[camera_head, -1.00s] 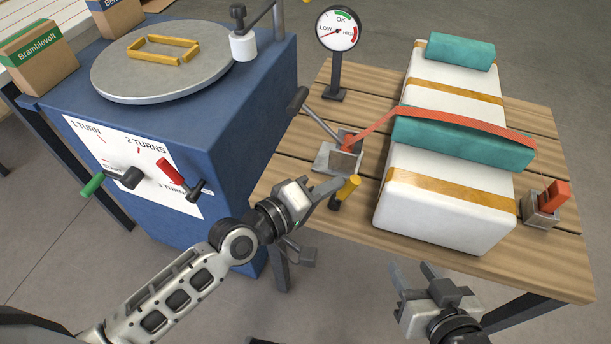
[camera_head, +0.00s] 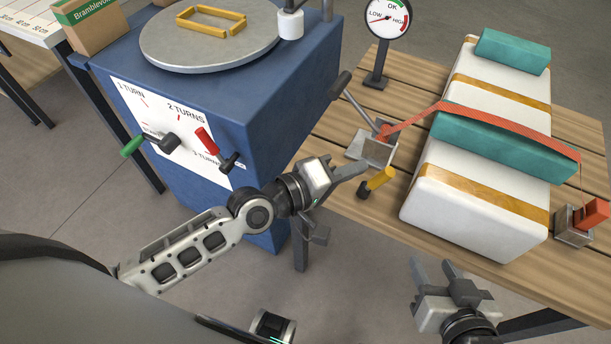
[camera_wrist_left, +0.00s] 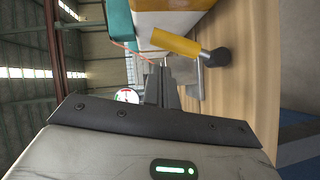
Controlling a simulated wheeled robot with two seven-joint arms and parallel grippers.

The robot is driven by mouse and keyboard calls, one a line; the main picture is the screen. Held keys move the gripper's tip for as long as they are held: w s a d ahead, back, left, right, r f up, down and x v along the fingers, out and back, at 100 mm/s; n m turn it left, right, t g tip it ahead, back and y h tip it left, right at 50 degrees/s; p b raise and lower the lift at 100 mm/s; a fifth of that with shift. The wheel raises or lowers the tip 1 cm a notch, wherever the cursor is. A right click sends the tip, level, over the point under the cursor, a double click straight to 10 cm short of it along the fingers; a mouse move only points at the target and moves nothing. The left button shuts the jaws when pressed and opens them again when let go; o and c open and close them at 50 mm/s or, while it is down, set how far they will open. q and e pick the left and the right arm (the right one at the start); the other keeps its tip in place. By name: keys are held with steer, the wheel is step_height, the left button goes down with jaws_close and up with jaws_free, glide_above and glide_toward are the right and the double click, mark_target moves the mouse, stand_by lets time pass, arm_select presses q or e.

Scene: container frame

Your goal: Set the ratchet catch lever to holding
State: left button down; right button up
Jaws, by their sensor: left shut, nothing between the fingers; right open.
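The ratchet (camera_head: 378,150) is a grey metal block on the wooden table, with a red strap coming out of it. A long lever with a dark grip (camera_head: 341,84) rises from it to the upper left. A short yellow-handled lever (camera_head: 381,178) on a dark pivot, apparently the catch lever, sits in front of the ratchet and leans to the right. It also shows in the left wrist view (camera_wrist_left: 175,42). My left gripper (camera_head: 361,168) is shut and empty, just left of the yellow handle; contact is unclear. My right gripper (camera_head: 434,270) is open and empty before the table's front edge.
A white box with teal pads (camera_head: 430,200) lies strapped on the table (camera_head: 345,190), right of the ratchet. A gauge (camera_head: 388,17) stands behind, its needle toward LOW. A blue cabinet (camera_head: 265,135) with cranks and a turntable stands left.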

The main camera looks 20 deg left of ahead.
arm_select(q)
steer(key=v, duration=1.1)
steer(key=shift+w+a+r, duration=0.3)
steer(key=shift+a+r, duration=0.1)
arm_select(e)
steer(key=shift+a+f, duration=0.1)
arm_select(q)
steer(key=s+a+f+m+g+y+p, duration=0.1)
steer(key=s+f+m+y+p, duration=0.3)
steer(key=m+y, duration=0.3)
steer(key=shift+s+a+f+m+p, duration=0.25)
steer(key=shift+f+m+p, duration=0.2)
steer(key=shift+f+m, duration=0.5)
arm_select(e)
steer(key=shift+d+r, duration=0.25)
steer(key=shift+r, duration=0.7)
